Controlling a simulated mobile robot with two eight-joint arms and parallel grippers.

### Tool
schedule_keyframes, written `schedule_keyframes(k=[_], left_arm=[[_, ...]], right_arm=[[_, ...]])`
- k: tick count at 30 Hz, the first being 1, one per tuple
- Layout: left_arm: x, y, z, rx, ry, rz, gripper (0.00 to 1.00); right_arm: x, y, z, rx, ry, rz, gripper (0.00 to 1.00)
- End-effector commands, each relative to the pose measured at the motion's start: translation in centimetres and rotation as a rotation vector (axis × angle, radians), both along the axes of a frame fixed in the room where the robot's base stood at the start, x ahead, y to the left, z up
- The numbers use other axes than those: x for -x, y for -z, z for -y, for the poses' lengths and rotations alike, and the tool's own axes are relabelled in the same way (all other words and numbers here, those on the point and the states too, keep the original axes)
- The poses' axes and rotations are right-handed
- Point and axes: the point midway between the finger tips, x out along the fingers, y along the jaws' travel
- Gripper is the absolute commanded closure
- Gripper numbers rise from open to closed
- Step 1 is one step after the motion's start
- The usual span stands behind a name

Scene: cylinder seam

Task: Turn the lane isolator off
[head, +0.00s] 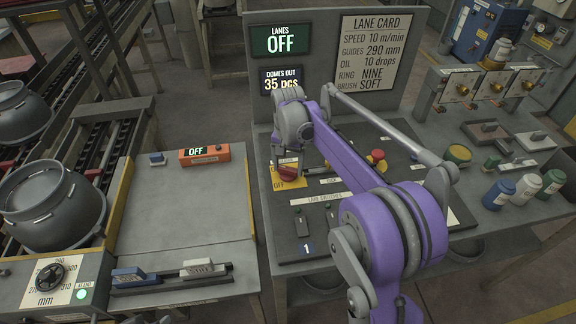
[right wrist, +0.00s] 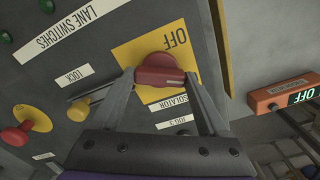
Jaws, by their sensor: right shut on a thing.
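The lane isolator is a red rotary handle (head: 288,173) on a yellow plate (head: 295,183) marked OFF, at the left of the grey console. In the right wrist view the red handle (right wrist: 160,78) sits between the two grey fingers of my right gripper (right wrist: 160,74), which is shut on it. The plate (right wrist: 131,54) shows OFF beyond the handle. In the head view the purple right arm reaches over the console, and its gripper (head: 289,167) is partly hidden. The green sign (head: 280,40) reads LANES OFF. My left gripper is not in view.
A red mushroom button (head: 377,156) is right of the arm. A lock lever (right wrist: 80,108) is close beside the gripper. An orange box (head: 204,154) showing OFF is on the left bench (head: 190,215). Bottles (head: 526,188) stand at the right.

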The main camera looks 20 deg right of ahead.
Motion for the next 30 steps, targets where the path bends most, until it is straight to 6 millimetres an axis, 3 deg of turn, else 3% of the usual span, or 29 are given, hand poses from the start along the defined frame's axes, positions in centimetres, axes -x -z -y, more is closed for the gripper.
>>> schedule_keyframes(k=[30], left_arm=[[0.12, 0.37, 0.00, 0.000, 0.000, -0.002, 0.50]], right_arm=[[-0.01, 0.00, 0.02, 0.001, -0.957, 0.000, 0.78]])
